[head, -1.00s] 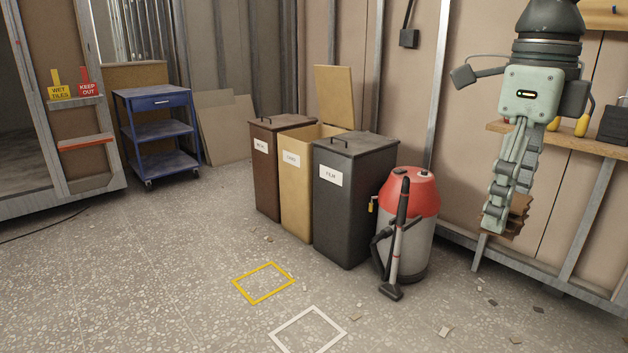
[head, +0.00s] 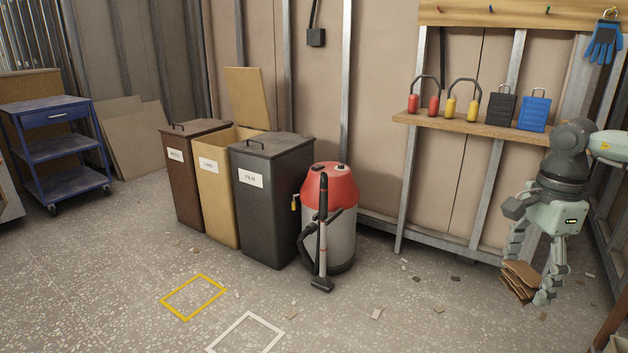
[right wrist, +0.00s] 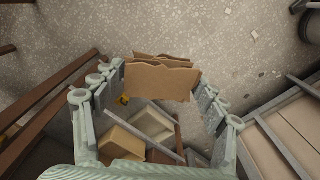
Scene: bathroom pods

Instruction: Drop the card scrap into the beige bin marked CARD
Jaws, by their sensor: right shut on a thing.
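The card scrap (head: 519,279) is a few brown, torn-edged cardboard pieces, held together between the fingers of my right gripper (head: 530,284) at the right of the head view. In the right wrist view the card scrap (right wrist: 162,78) lies between the two fingertips, above the floor. The beige bin marked CARD (head: 219,199) stands left of centre with its lid (head: 247,98) raised and its top open. My right gripper is well to the right of the bin. My left gripper is not in view.
A brown bin (head: 182,184) and a dark grey bin marked FILM (head: 272,215) flank the beige one, both lids down. A red-topped vacuum (head: 330,220) stands between the bins and my right gripper. Yellow (head: 193,296) and white floor outlines lie in front on clear floor.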

